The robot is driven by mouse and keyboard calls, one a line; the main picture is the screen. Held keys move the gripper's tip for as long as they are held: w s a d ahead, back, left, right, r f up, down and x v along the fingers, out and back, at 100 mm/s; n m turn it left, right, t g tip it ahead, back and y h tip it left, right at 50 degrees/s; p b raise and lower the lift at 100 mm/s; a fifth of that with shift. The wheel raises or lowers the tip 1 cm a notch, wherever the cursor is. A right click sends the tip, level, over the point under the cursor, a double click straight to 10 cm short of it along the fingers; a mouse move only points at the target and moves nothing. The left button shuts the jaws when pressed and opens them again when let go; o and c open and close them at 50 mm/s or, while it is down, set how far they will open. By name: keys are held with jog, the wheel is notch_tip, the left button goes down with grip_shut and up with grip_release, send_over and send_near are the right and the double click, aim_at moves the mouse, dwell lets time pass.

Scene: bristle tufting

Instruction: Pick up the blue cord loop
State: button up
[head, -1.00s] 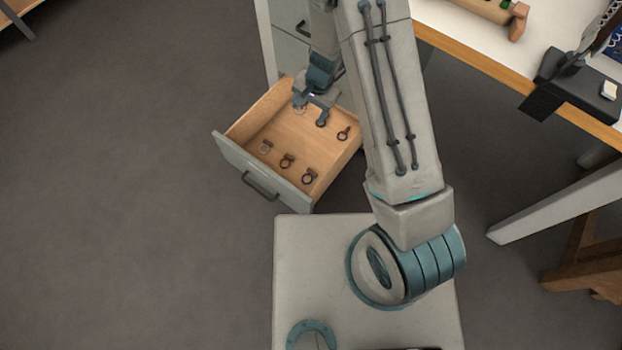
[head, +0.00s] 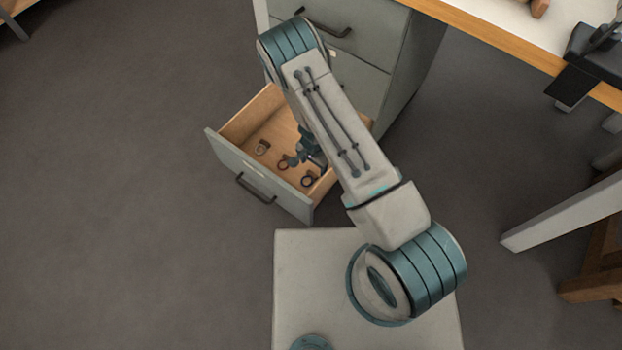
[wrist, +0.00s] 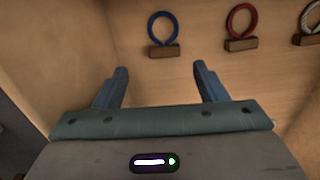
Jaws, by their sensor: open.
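The blue cord loop (wrist: 162,28) shows near the top of the wrist view, standing up from a small brown block (wrist: 163,51) on the drawer's wooden floor. My gripper (wrist: 160,72) is open and empty. Its two fingers point toward the blue loop, which lies ahead of the gap between them and apart from them. In the head view my gripper (head: 310,153) is inside the open drawer, partly hidden by my arm. A dark loop (head: 308,181) near the drawer's front right fits the blue one by its place in the row; its colour is unclear there.
A red loop (wrist: 240,20) and a pale loop (wrist: 311,17) stand in the same row, to the right in the wrist view. The open drawer (head: 230,156) has walls close around my gripper. A grey cabinet (head: 405,70) and a workbench (head: 490,40) stand behind.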

aim_at(311, 175)
jog(key=f+b, duration=0.1)
jog(key=f, duration=0.3)
jog(key=f+b, duration=0.1)
jog(key=f, duration=0.1)
jog(key=shift+a+f+b, duration=0.2)
jog(key=shift+a+b, duration=0.1)
jog(key=shift+a, duration=0.1)
jog(key=shift+c, duration=0.3)
jog(key=c, duration=1)
